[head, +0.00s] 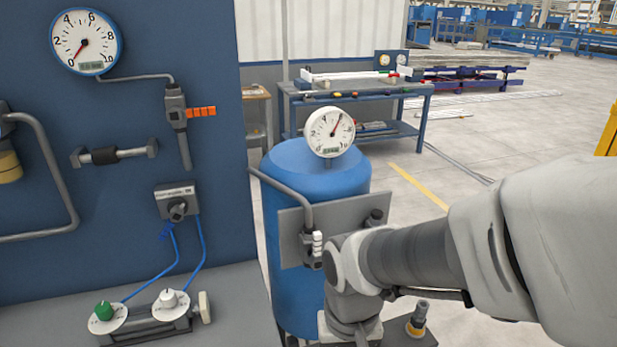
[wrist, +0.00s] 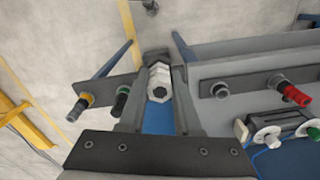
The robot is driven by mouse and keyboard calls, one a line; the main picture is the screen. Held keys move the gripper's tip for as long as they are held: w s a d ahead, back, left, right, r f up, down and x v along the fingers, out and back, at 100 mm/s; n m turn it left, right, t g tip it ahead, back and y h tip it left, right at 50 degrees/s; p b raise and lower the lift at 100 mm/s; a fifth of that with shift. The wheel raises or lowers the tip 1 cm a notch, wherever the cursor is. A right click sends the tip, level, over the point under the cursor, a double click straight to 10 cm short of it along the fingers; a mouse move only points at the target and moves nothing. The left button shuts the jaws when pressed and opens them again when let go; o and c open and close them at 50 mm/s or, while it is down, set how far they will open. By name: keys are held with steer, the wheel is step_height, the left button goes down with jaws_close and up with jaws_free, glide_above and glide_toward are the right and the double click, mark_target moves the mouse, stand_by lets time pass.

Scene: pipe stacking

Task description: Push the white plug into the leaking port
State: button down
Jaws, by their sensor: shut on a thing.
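My gripper (wrist: 159,78) shows in the wrist view with its two dark fingers on either side of a white ribbed plug (wrist: 159,83). The plug has a dark hexagonal centre, and the fingers are shut on it. Ports stand on both sides: a yellow-collared one (wrist: 82,103) and a green one (wrist: 122,99) at left, a black one (wrist: 220,90) and a red one (wrist: 292,94) at right. Which port leaks cannot be told. In the head view my arm hides the gripper and the held plug.
A blue tank (head: 318,183) with a round gauge (head: 329,131) stands beside the blue panel (head: 150,40). A grey bench (head: 245,310) carries green (head: 104,310) and white (head: 168,298) knobs. A yellow-collared fitting (head: 416,322) stands right of my wrist.

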stand_by(0.3)
step_height(320, 180, up, 8)
steer(key=p, duration=0.7)
stand_by(0.4)
